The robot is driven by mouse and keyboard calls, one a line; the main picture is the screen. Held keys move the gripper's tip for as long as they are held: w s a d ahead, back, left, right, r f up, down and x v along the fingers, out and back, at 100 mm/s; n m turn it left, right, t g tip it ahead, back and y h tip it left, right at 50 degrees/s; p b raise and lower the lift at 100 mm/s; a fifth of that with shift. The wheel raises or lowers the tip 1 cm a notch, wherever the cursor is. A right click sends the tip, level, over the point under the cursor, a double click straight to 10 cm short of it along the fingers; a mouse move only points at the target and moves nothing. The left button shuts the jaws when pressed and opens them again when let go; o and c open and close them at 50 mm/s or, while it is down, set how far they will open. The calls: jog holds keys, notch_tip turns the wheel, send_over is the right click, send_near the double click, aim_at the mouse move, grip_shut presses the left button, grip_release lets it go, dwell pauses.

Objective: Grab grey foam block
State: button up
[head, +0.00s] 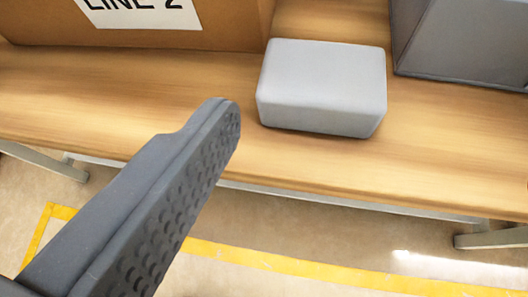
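The grey foam block (322,86) lies on the wooden table near its front edge, right of the picture's middle. It is a light grey box with rounded edges. One dark grey finger of my gripper (215,130) reaches up from the lower left. Its tip appears just left of the block, with a gap between them in the picture. The dimpled inner pad is bare and faces right. The other finger is out of view. My gripper looks open, with nothing seen held.
A cardboard box (190,36) labelled "LINE 2" stands behind and left of the block. A grey bin-like object (460,45) stands at the back right. The wooden table (440,150) is clear in front and right. Yellow floor lines (300,267) show below.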

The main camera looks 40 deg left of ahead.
aim_at(323, 67)
jog(key=shift+y, duration=0.4)
jog(key=w+a+f, duration=0.1)
jog(key=f, duration=0.1)
jog(key=w+a+f+b, duration=0.1)
jog(key=w+f, duration=0.1)
jog(key=w+a+f, duration=0.1)
jog(key=w+f, duration=0.1)
jog(key=shift+w+a+f+b, duration=0.2)
jog(key=shift+a+b, duration=0.1)
jog(key=shift+b, duration=0.05)
jog(key=shift+b+x, duration=0.85)
jog(key=shift+x, duration=1.85)
jog(key=shift+w+a, duration=0.15)
jog(key=shift+w, duration=0.4)
jog(key=shift+c, duration=0.3)
jog(key=c, duration=0.7)
